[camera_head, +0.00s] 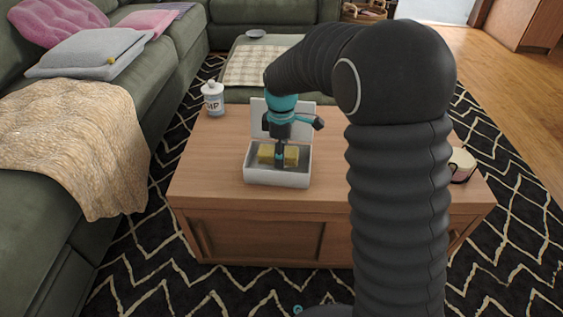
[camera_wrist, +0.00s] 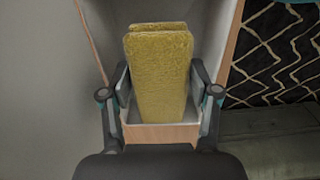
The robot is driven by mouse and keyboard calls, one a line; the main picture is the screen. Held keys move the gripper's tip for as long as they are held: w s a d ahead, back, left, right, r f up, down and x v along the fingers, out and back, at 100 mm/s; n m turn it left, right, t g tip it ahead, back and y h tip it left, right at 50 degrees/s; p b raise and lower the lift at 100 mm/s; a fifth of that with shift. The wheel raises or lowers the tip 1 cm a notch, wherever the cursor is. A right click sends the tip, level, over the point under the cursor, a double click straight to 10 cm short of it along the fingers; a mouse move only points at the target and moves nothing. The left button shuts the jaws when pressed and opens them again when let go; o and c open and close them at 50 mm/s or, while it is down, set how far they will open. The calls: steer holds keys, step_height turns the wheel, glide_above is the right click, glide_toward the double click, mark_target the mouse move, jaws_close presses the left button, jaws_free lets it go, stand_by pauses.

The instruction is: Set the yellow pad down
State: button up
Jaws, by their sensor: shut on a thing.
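The yellow pad (camera_head: 291,155) shows inside the open white box (camera_head: 276,179) on the wooden coffee table, partly hidden behind my gripper. My gripper (camera_head: 279,158) points down into the box and is shut on the pad. In the wrist view the pad (camera_wrist: 160,80) stands between the two fingers of my gripper (camera_wrist: 160,92), with a finger against each side. Grey box surfaces (camera_wrist: 210,35) show around it. I cannot tell whether the pad touches the box floor.
The box's raised lid (camera_head: 262,117) stands behind my gripper. A white pump bottle (camera_head: 213,99) is at the table's back left, and a jar (camera_head: 461,165) at its right end. The front of the tabletop (camera_head: 215,180) is clear. A green sofa (camera_head: 40,240) lies left.

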steer(key=shift+f, duration=1.85)
steer(key=shift+f+b, duration=0.2)
steer(key=shift+b, duration=0.15)
steer(key=o, duration=1.1)
steer(key=shift+c, duration=0.2)
steer(key=shift+r, duration=0.15)
